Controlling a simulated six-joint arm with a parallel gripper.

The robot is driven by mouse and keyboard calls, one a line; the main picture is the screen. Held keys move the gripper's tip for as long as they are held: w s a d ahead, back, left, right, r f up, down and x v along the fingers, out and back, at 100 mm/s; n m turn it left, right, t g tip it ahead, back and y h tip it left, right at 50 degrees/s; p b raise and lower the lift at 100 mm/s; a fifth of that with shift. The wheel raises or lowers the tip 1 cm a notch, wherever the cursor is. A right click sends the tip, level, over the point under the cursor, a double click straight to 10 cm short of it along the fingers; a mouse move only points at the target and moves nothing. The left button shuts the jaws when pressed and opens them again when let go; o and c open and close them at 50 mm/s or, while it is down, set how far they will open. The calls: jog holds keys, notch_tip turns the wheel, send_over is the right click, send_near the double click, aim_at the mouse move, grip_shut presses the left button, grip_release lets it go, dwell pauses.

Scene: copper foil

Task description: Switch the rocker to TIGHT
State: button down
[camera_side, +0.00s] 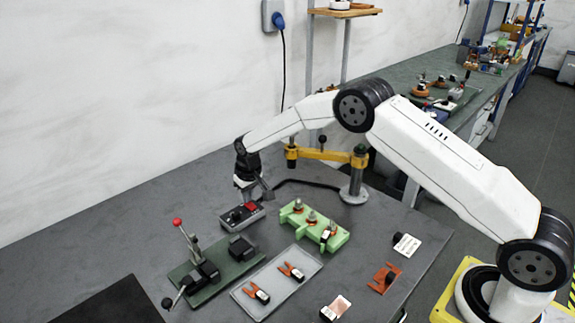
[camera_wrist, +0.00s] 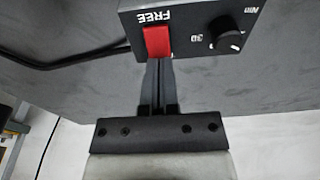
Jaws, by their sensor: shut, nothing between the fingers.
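The red rocker (camera_wrist: 157,41) is on a dark control box, with the upside-down word FREE beside it in the wrist view. The word TIGHT is not visible. The box (camera_side: 241,215) also shows in the side view, with its red rocker (camera_side: 251,206) at the right end. A black knob (camera_wrist: 229,31) is on the same box. My gripper (camera_wrist: 158,64) is shut and empty. Its fingertips are at the near edge of the rocker; I cannot tell whether they touch it. In the side view my gripper (camera_side: 266,194) is just above the box's right end.
A green block with pegs (camera_side: 314,224) stands right of the box. A green base with a red-knobbed lever (camera_side: 215,277) is in front. A grey tray (camera_side: 277,283) holds orange-handled pieces. A yellow bar on a post (camera_side: 325,155) and a black cable are behind.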

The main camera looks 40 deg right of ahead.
aim_at(249, 204)
jog(key=shift+f, duration=0.5)
dwell(0.4)
jog(key=shift+r, duration=3.55)
jog(key=shift+s+r, duration=0.1)
jog(key=shift+s+r, duration=0.1)
jog(key=shift+s, duration=0.05)
jog(key=s+d+r, duration=0.1)
jog(key=s+r, duration=0.1)
jog(key=s, duration=1.4)
jog(key=s+d+r, duration=0.2)
jog(key=s+r, duration=0.1)
jog(key=s, duration=1.3)
jog(key=shift+s+t, duration=0.2)
jog(key=shift+t, duration=0.2)
